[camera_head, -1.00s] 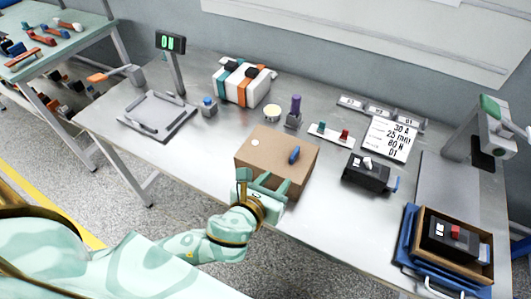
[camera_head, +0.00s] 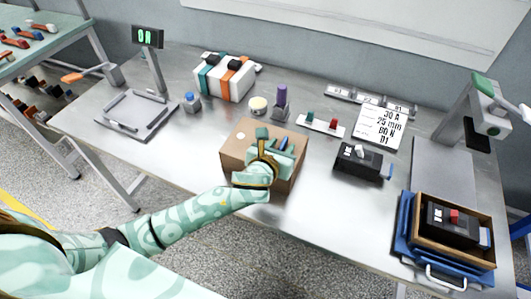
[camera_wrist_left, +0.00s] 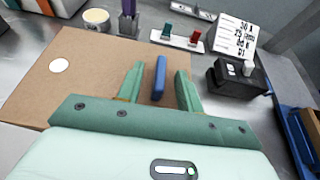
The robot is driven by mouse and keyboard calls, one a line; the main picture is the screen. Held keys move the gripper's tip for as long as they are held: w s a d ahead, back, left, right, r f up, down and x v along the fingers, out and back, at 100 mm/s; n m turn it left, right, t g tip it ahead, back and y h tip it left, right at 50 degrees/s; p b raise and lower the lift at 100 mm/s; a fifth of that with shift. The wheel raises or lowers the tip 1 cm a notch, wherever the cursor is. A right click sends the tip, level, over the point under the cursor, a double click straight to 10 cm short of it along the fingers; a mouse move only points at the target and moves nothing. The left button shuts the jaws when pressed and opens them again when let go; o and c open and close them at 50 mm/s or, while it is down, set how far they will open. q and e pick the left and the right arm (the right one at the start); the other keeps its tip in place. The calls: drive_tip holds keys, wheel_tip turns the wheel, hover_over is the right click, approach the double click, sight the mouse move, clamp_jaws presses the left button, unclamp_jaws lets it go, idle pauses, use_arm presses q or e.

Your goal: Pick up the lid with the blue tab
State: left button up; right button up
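The lid (camera_head: 234,148) is a flat brown panel on top of a box on the workbench. Its blue tab (camera_wrist_left: 160,78) stands upright near the lid's right side, and it also shows in the head view (camera_head: 290,145). A white round spot marks the lid's left part. My left gripper (camera_wrist_left: 158,82) is above the lid, its two green fingers open on either side of the blue tab. I see a gap on both sides of the tab. In the head view the gripper (camera_head: 275,144) partly covers the lid. My right gripper is not in view.
A black breaker (camera_head: 360,160) sits right of the box. A strip with green and red knobs (camera_head: 321,124), a purple-handled block (camera_head: 281,103) and a white round tin (camera_head: 258,105) stand behind. A wooden tray (camera_head: 484,255) holding another breaker is at right. Bench space in front is clear.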

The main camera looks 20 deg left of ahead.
use_arm(q)
drive_tip(key=shift+x, duration=1.1)
clamp_jaws()
